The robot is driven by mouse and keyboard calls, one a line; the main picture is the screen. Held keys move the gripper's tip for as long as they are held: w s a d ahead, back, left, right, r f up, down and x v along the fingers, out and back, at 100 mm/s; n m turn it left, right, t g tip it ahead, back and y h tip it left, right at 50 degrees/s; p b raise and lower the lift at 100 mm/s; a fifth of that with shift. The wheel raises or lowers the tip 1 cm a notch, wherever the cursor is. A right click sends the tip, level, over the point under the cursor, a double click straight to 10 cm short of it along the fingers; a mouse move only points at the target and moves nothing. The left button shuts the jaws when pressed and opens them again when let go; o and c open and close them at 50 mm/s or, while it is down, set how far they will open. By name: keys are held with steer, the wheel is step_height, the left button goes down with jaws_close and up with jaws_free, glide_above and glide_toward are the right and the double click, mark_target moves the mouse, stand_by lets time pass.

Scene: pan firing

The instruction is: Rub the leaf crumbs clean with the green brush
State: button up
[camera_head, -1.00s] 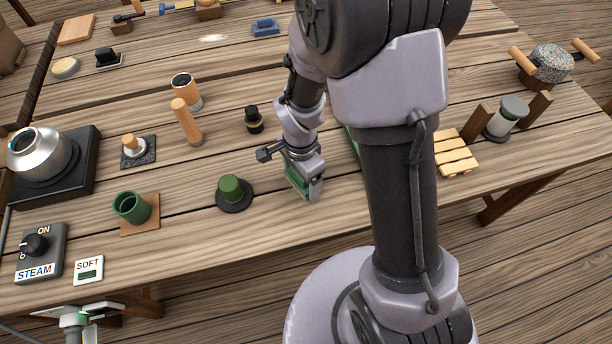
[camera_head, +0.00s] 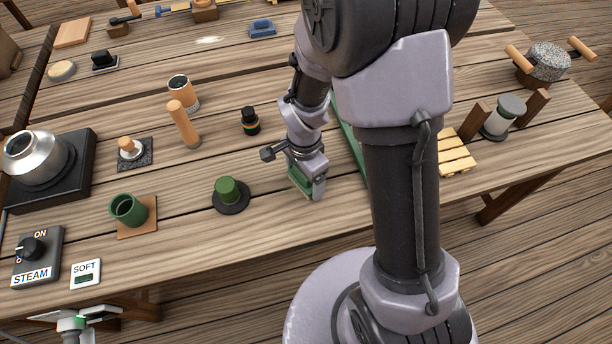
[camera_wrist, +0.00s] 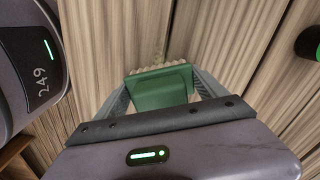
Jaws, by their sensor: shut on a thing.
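The green brush (camera_head: 299,183) is in my gripper (camera_head: 306,181), low over the front middle of the table. In the wrist view the brush's green block (camera_wrist: 160,90) sits between the two fingers of my gripper (camera_wrist: 160,92), with pale bristles along its far edge. My gripper is shut on it. Faint yellowish specks, perhaps the leaf crumbs (camera_wrist: 158,52), show on the wood just beyond the bristles. I cannot make out crumbs in the head view. I cannot tell whether the bristles touch the table.
A green cylinder on a black disc (camera_head: 229,193) stands left of my gripper. A small black jar (camera_head: 250,121) is behind it. A long green edge (camera_head: 350,145) is partly hidden by my arm. A slatted wooden rack (camera_head: 455,153) lies to the right. Bare wood lies in front.

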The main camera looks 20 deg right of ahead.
steer(key=shift+a, duration=0.7)
steer(key=shift+d, duration=0.1)
steer(key=shift+d+r, duration=0.1)
steer(key=shift+d, duration=0.7)
steer(key=shift+a, duration=0.1)
steer(key=shift+a+b, duration=0.4)
steer(key=shift+a, duration=0.4)
steer(key=shift+d, duration=0.15)
